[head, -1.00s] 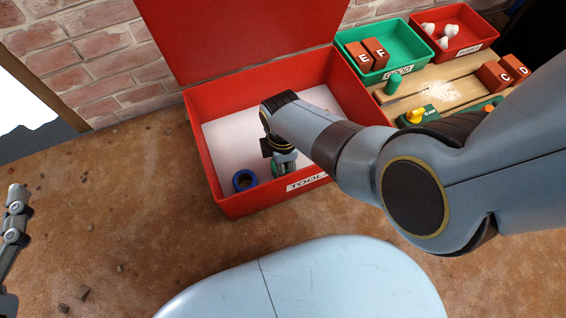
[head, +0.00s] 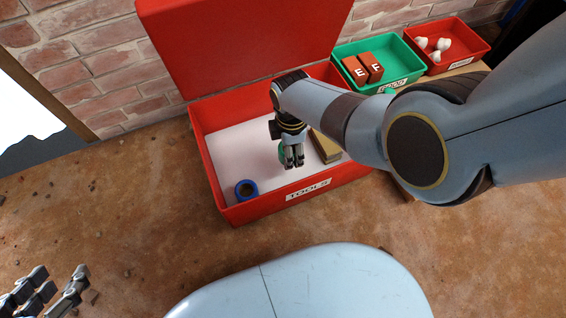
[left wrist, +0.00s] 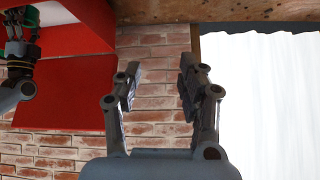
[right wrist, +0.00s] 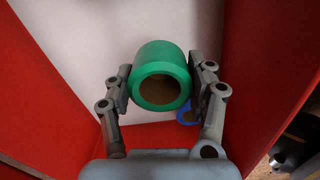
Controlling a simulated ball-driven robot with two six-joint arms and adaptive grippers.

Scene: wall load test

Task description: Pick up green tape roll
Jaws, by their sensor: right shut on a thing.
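The green tape roll (right wrist: 160,62) is between the fingers of my right gripper (right wrist: 164,85) in the right wrist view, with its round hole facing the camera. My right gripper is shut on it. In the head view my right gripper (head: 293,163) is over the red tools box (head: 225,205), and only a sliver of the green roll (head: 281,152) shows behind the fingers. My left gripper (head: 62,285) is at the lower left of the head view, away from the box. In the left wrist view my left gripper (left wrist: 157,85) is open and empty.
A blue tape roll (head: 246,189) and a tan block (head: 325,146) lie inside the box. The box's red lid (head: 240,40) stands open behind. A green tray (head: 350,50) with two brick blocks and a red tray (head: 460,45) with white pieces stand at the back right.

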